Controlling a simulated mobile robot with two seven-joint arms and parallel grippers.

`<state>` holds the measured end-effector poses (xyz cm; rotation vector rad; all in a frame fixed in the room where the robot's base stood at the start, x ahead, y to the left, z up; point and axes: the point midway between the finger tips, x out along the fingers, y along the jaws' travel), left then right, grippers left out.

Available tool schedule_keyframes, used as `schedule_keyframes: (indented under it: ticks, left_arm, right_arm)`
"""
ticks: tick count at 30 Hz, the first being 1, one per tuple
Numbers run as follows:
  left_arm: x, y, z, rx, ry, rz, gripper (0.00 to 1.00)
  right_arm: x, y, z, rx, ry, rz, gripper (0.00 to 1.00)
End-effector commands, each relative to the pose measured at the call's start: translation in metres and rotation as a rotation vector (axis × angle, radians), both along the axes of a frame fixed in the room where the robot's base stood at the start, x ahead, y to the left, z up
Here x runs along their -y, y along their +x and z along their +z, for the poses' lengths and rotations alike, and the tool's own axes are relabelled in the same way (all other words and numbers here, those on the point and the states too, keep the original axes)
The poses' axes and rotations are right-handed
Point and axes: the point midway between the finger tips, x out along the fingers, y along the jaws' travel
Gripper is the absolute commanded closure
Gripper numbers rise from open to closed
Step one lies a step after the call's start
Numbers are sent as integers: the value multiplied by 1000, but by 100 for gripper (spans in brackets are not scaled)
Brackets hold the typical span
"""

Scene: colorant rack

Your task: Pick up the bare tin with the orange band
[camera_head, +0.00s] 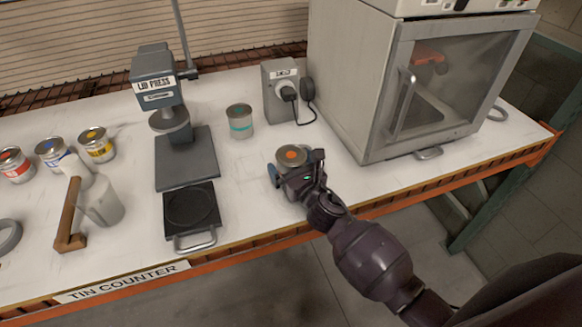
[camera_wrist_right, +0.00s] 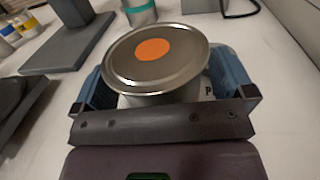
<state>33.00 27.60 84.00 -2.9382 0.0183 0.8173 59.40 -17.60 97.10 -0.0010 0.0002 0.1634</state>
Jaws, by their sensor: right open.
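My left gripper is not in view.
A teal-banded tin (camera_head: 240,122) stands behind, left of a grey socket box (camera_head: 283,92). The lid press (camera_head: 186,158) and a black plate with a handle (camera_head: 191,207) are to the left. A large grey cabinet (camera_head: 350,75) stands at right. Several paint tins sit far left.

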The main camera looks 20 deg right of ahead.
Motion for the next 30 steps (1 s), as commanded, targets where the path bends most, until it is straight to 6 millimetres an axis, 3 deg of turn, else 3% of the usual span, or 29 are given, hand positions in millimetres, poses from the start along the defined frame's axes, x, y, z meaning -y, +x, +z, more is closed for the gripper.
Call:
schedule_keyframes:
  ticks: [9,21,30]
  left_arm:
    - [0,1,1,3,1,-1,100]
    - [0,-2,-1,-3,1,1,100]
    - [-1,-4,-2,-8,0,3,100]
  right_arm:
    - [-1,5,0,0,0,0,0]
    - [-1,5,1,1,1,1,59]
    - [-1,5,1,1,0,1,59]
